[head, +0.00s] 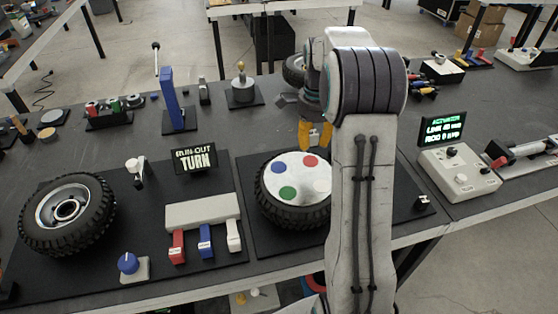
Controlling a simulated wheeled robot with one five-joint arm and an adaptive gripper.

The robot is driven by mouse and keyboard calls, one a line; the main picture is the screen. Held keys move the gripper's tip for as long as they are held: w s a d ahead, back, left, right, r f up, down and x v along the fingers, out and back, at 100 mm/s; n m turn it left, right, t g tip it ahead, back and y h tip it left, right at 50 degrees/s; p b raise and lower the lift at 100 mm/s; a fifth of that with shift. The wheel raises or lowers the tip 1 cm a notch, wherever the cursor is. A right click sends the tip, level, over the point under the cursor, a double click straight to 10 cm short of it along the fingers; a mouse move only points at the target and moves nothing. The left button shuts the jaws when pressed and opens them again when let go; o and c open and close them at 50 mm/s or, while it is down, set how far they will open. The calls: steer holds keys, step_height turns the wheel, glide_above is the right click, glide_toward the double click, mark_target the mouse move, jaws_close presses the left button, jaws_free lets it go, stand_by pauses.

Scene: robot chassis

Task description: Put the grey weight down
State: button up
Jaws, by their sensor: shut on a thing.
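My gripper (315,137) hangs from the arm at the centre right, with its orange fingers above the far edge of a tyre. Its fingers are shut on a small grey piece, the grey weight (314,129), which shows only in part between them. The weight's full shape and underside are hidden. Below the gripper, the tyre (267,212) lies flat with a pale disc (298,176) on top. The disc carries blue, red and green spots, and a pale one at its right. My arm hides the tyre's right side.
A second tyre (38,238) lies at the left. A pale block with red, blue and white levers (203,212) and a black "RUN-OUT TURN" sign (195,158) stand left of the disc. A control box (458,172) with a lit screen stands at the right.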

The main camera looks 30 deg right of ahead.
glide_above(279, 168)
step_height(279, 168, down, 5)
steer(key=shift+f+p, duration=0.1)
steer(key=shift+p, duration=0.25)
steer(key=shift+f, duration=2.05)
steer(key=shift+f, duration=0.1)
steer(key=shift+f, duration=0.1)
steer(key=o, duration=0.8)
